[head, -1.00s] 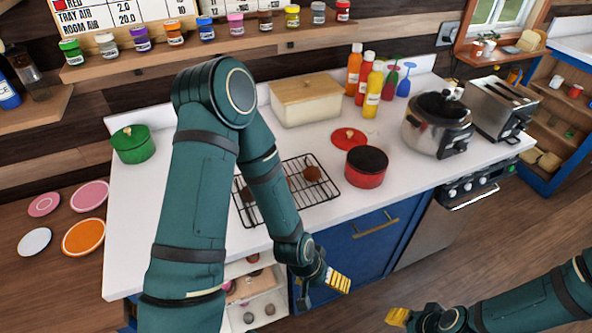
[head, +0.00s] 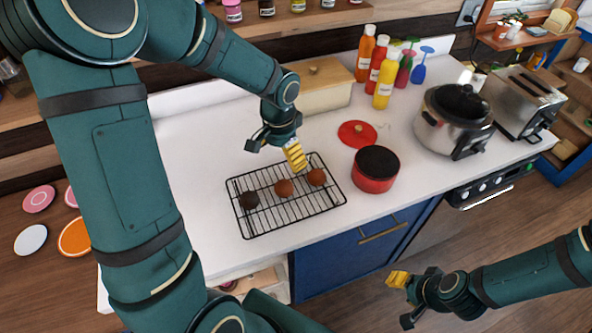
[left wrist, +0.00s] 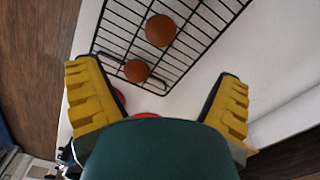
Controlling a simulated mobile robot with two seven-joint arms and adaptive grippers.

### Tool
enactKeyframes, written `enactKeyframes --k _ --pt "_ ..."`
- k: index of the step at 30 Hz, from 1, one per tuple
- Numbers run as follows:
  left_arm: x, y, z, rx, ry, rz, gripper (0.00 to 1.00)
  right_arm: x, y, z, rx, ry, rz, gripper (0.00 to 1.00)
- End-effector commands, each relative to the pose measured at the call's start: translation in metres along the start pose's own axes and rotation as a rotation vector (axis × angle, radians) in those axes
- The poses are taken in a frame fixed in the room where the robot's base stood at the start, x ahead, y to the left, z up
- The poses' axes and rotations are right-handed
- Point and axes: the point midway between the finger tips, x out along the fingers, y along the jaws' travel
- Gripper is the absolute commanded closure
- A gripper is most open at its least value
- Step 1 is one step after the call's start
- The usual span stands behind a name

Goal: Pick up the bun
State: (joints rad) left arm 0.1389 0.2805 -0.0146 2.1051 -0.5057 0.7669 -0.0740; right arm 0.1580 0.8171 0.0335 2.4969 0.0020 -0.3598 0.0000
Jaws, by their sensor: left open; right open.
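Three round buns lie in a row on a black wire rack (head: 262,222) on the white counter: a dark brown bun (head: 249,200) at the left, a brown bun (head: 284,188) in the middle and a brown bun (head: 317,177) at the right. My left gripper (head: 274,150) is open and empty above the rack's back edge, apart from the buns. In the left wrist view two buns (left wrist: 161,30) (left wrist: 136,71) show on the rack beyond the spread yellow fingers. My right gripper (head: 403,299) is open and empty in front of the counter, over the floor.
A red pot (head: 376,170) stands right of the rack, with a red lid (head: 357,133) behind it. A bread box (head: 322,90), sauce bottles (head: 383,85), a slow cooker (head: 455,118) and a toaster (head: 522,100) stand along the back and right. Counter left of the rack is clear.

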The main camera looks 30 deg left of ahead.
Motion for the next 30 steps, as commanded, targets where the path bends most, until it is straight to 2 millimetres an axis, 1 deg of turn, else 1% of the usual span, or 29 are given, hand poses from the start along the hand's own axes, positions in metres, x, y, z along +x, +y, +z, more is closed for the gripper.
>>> enactKeyframes --k 2,5,8,12,15,18,23,26,30 --pt "0.001 0.000 0.000 0.000 -0.001 0.000 0.08 0.000 0.000 0.001 0.000 -0.001 0.000 0.53" --pt "0.009 0.000 0.000 0.000 -0.002 0.001 0.08 0.001 0.000 0.001 0.000 -0.001 0.000 0.53" --pt "0.026 0.001 0.001 0.000 -0.005 0.002 0.08 0.002 0.001 0.001 0.000 -0.001 0.000 0.53" --pt "0.054 0.001 0.001 0.000 -0.005 0.002 0.08 0.004 0.002 0.001 0.000 -0.001 0.000 0.53" --pt "0.070 0.000 0.001 0.000 -0.004 0.002 0.08 0.005 0.002 0.001 0.001 -0.001 0.000 0.53" --pt "0.081 0.000 0.000 -0.001 -0.002 0.002 0.08 0.006 0.002 0.001 0.001 0.000 0.000 0.53" --pt "0.089 0.000 0.000 0.000 -0.001 0.001 0.08 0.006 0.002 0.001 0.001 0.000 0.001 0.53" --pt "0.100 0.000 0.001 0.000 -0.003 0.003 0.08 0.005 0.002 0.001 0.001 0.000 0.001 0.53" --pt "0.121 0.000 0.001 0.000 -0.004 0.002 0.08 0.005 0.002 0.001 0.001 0.000 0.000 0.53"
